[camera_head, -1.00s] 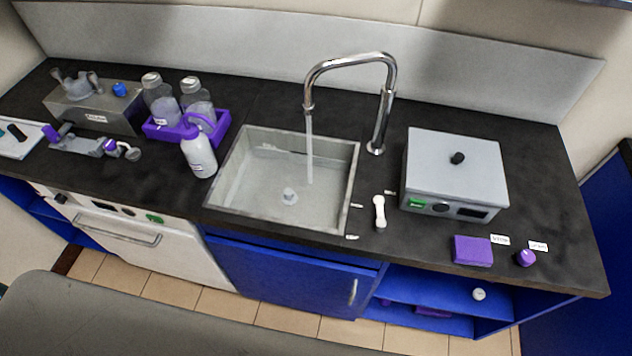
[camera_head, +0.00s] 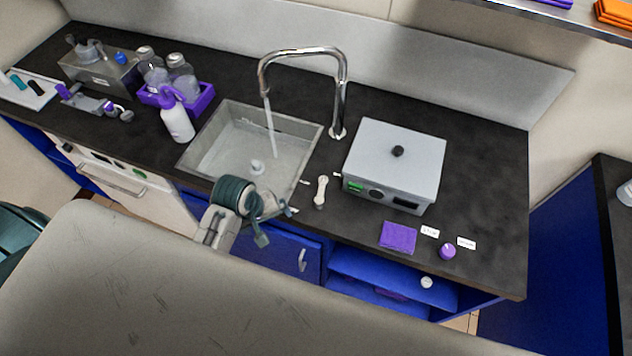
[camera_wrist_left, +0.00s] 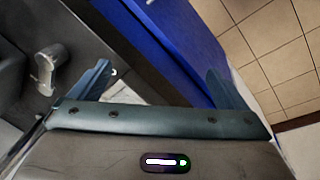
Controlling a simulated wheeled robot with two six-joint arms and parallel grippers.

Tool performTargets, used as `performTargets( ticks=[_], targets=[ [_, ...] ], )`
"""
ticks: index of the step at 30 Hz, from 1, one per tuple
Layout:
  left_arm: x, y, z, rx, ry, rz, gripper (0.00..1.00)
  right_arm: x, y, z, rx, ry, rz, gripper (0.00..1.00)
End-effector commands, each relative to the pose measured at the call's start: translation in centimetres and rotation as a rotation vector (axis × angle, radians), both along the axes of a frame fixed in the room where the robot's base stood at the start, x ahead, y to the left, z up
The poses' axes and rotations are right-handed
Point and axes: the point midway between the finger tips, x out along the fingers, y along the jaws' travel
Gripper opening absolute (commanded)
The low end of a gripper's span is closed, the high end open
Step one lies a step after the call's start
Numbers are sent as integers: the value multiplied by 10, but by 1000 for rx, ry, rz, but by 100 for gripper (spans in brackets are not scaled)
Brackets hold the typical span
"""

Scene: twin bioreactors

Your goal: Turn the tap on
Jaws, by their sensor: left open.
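The chrome tap (camera_head: 340,92) arches over the grey sink (camera_head: 311,140) from the counter behind it. A thin pale stream (camera_head: 269,115) hangs from its spout down into the sink. A small white lever (camera_head: 321,192) lies on the counter to the right of the sink. The lever also shows at the left of the left wrist view (camera_wrist_left: 46,66). My left gripper (camera_head: 277,226) is open and empty near the sink's front edge, left of the lever and apart from it. Its two fingers are spread in the left wrist view (camera_wrist_left: 158,88). My right gripper is out of view.
A grey box device (camera_head: 400,150) stands right of the lever. A purple pad (camera_head: 398,237) and purple knob (camera_head: 447,251) lie in front. A white wash bottle (camera_head: 178,122) and purple rack (camera_head: 203,100) stand left of the sink. Blue cabinets (camera_head: 278,255) are below.

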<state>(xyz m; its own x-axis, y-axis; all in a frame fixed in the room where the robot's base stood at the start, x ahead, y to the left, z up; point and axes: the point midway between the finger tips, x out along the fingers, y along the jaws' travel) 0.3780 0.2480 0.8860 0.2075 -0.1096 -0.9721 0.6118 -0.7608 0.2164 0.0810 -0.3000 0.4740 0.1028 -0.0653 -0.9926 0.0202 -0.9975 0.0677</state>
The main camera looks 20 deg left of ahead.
Motion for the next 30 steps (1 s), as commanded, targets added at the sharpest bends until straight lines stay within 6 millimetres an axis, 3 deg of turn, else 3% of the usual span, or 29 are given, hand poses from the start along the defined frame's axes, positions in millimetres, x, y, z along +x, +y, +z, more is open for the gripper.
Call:
performTargets(
  ticks=[8,12,19,24,30],
  targets=[
    [54,-22,38,-192,113,388,96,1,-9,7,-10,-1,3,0],
    [86,-35,70,-297,219,634,96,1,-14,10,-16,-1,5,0],
    [115,-49,109,-379,357,901,96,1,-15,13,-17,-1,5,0],
    [120,-53,113,-391,393,963,96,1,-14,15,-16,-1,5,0],
    [120,-65,88,-392,398,965,96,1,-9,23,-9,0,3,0]
  ],
)
